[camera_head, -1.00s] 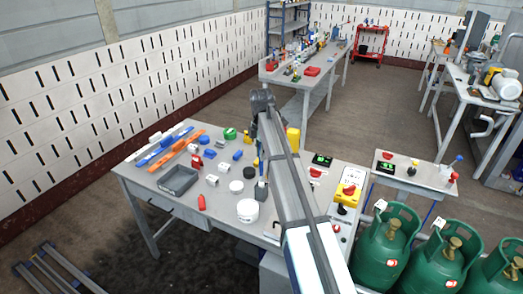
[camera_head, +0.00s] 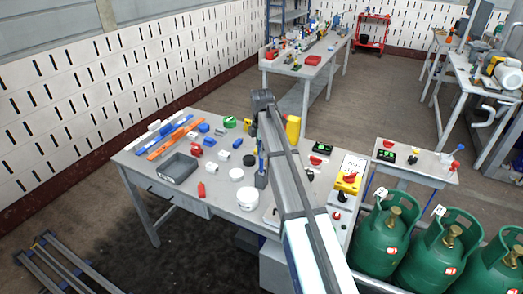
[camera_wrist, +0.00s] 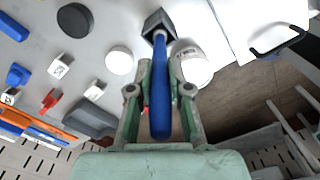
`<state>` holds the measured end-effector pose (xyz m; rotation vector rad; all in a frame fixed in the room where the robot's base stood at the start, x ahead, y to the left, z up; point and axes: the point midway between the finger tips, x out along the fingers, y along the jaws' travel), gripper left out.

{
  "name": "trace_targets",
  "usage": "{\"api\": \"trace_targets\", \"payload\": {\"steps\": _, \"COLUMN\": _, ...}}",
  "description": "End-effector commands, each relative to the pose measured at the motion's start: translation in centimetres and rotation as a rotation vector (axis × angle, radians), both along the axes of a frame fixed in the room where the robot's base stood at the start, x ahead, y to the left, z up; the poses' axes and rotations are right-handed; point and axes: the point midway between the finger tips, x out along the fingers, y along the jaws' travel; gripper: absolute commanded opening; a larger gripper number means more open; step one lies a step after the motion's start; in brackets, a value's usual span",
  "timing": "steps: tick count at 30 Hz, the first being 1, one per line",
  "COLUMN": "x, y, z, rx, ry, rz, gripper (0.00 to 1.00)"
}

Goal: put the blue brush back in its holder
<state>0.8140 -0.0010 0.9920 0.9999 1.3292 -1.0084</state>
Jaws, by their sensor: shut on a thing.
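The blue brush (camera_wrist: 160,110) is in my gripper (camera_wrist: 161,90), its handle between the two green fingers in the wrist view. The handle points toward the camera. Its far end meets the dark grey square holder (camera_wrist: 153,19); I cannot tell how deep it sits in it. In the head view the holder (camera_head: 261,181) stands on the table beside my arm, with a blue strip of the brush (camera_head: 261,163) above it. My arm hides the gripper in the head view.
A white tub (camera_head: 247,199) stands close to the holder. A white disc (camera_head: 236,174) and a black disc (camera_head: 249,160) lie nearby. A grey tray (camera_head: 176,168) and several small parts are on the left of the table (camera_head: 215,200). A yellow container (camera_head: 292,130) is behind my arm.

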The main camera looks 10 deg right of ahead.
Motion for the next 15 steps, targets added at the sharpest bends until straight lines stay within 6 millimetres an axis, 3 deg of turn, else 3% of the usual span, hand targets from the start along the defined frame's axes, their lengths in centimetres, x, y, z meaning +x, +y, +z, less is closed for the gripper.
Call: {"api": "trace_targets", "payload": {"steps": 15, "x": -0.01, "y": 0.00, "z": -0.38, "rx": 0.000, "ry": 0.000, "rz": 0.000, "gripper": 0.00}}
